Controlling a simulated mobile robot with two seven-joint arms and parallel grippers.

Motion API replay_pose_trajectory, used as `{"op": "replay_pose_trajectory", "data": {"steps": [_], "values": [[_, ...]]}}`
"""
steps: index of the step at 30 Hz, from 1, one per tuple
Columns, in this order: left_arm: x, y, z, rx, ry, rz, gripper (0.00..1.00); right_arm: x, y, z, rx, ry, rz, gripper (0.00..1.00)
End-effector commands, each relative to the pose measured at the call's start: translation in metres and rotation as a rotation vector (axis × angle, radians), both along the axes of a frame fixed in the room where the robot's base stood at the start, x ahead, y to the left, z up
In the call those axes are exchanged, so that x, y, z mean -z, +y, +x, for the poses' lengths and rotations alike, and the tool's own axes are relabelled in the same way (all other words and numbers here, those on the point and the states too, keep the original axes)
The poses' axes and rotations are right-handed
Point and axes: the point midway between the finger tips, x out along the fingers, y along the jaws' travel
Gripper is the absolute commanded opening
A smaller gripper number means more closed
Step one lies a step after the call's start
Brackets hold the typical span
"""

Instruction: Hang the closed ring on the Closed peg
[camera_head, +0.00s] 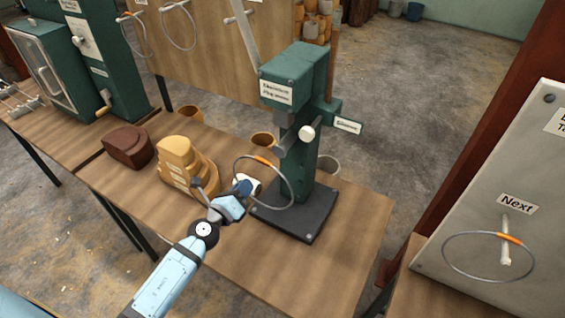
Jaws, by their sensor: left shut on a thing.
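My left gripper (244,188) is shut on a thin grey wire ring with an orange band (264,161). It holds the ring at its lower left side, above the wooden table and in front of the green press. A wooden board (195,55) at the back carries light pegs. One wire ring (133,36) hangs there on the left and another ring (179,30) hangs beside it; a further peg (240,16) looks bare. I cannot read a "Closed" label in this view. My right gripper is not in view.
The green press (297,165) stands on a dark base just behind the held ring. Brown and tan blocks (182,165) sit left of my gripper. A pale board (510,235) at right has a "Next" peg (505,240) with an orange-banded ring (446,260).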

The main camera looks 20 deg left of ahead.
Motion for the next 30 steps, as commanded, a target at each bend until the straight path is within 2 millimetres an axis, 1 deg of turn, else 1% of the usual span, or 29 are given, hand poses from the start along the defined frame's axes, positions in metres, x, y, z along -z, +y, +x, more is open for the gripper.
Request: {"op": "replay_pose_trajectory", "data": {"steps": [1,6,13,30], "values": [[0.002,0.001,-0.005,0.000,0.001,0.000,0.00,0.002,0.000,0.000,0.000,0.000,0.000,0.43],[0.001,0.003,-0.019,0.000,0.001,0.000,0.00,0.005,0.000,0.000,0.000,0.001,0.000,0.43],[-0.003,0.004,-0.026,0.000,0.000,0.000,0.00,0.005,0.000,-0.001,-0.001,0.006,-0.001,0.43],[-0.055,0.009,-0.067,0.000,0.001,0.000,0.00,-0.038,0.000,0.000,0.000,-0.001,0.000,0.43]]}}
